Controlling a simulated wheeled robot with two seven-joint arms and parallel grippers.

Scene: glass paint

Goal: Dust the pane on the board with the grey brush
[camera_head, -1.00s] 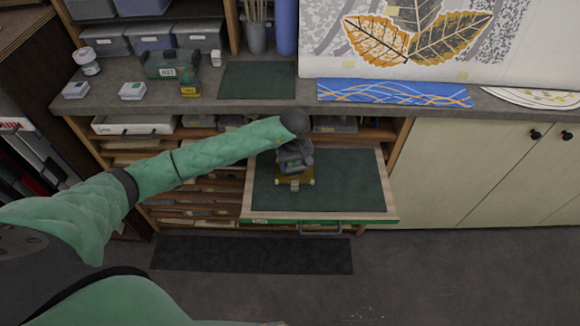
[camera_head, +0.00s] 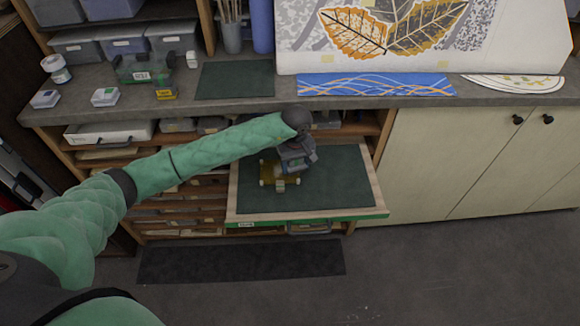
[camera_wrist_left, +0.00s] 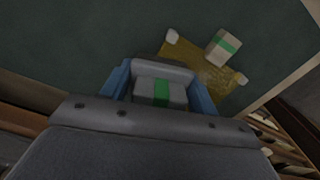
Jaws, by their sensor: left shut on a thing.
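The amber pane (camera_head: 267,172) lies on the dark green board (camera_head: 340,182) of the pulled-out drawer, with pale bits at its corners. It also shows in the left wrist view (camera_wrist_left: 190,65), with a pale block with a green stripe (camera_wrist_left: 223,47) at its edge. My left gripper (camera_head: 297,160) is over the board, at the right side of the pane and partly covering it. Its blue fingers (camera_wrist_left: 160,88) are shut on a grey piece with a green stripe (camera_wrist_left: 160,93), apparently the grey brush. Its bristles are hidden, so contact with the pane cannot be told. My right gripper is out of view.
The counter (camera_head: 220,105) above the drawer carries a green mat (camera_head: 235,80), a dark green caddy (camera_head: 145,68), small white boxes and a blue patterned strip (camera_head: 375,84). The right part of the board is clear. Closed cabinet doors (camera_head: 470,160) stand to the right.

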